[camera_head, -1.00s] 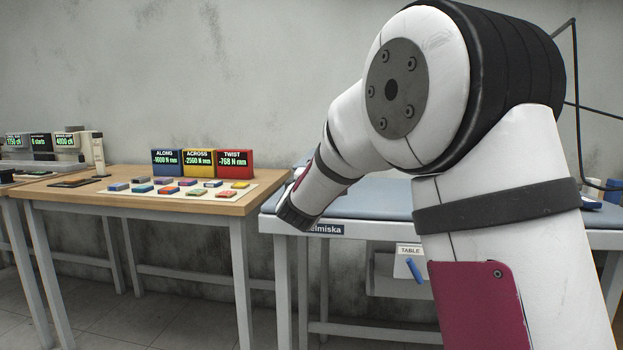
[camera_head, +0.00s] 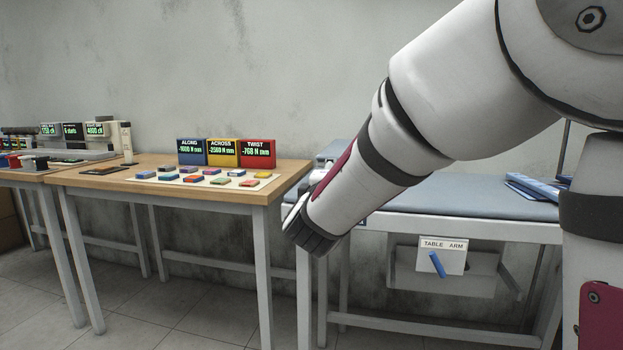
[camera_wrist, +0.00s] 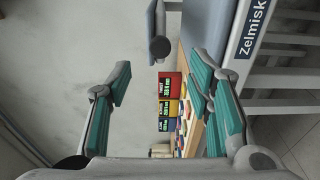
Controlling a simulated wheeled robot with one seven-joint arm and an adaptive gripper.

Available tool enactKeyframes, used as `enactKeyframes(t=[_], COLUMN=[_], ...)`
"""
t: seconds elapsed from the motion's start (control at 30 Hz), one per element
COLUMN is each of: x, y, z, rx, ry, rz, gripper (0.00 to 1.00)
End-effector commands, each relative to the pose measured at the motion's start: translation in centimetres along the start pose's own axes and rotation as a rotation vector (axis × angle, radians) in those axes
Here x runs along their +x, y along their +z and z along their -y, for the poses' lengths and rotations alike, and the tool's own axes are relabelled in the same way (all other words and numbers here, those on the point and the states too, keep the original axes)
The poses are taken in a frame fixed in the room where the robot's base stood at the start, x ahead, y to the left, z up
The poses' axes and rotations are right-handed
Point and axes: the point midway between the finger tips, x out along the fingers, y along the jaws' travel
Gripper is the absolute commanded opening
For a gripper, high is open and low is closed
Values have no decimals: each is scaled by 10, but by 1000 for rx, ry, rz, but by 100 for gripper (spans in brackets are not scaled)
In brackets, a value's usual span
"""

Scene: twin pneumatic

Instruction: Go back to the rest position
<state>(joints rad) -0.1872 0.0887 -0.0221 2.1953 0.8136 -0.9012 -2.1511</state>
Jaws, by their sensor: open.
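My gripper (camera_wrist: 163,105) is open and empty in the wrist view, its two teal-padded fingers spread apart. Between the fingers, some way off, I see the red, yellow and blue display boxes and part of the wooden table. In the head view my white arm reaches down and left across the right half, in front of the grey-blue padded table (camera_head: 470,195).
The wooden table (camera_head: 120,187) carries a white sheet of small coloured blocks and the displays ALONG (camera_head: 191,152), ACROSS (camera_head: 222,153) and TWIST (camera_head: 257,153). A TABLE ARM sign (camera_head: 443,244) hangs below the padded table. Tiled floor (camera_head: 160,320) is open in front.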

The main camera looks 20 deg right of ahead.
Motion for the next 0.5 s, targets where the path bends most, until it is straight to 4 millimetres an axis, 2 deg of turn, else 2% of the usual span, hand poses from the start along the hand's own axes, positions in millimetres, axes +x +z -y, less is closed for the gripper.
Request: enactKeyframes(t=[0.23, 0.33, 0.43, 0.5], x=[-1, -7, -23, -40], y=[-1, -6, -16, -25], z=[0, 0, 4, 10], rx=[11, 71, 191, 295], ry=[-5, -40, -126, -220], rz=[-8, -55, -145, -214], gripper=[47, 47, 47, 47])
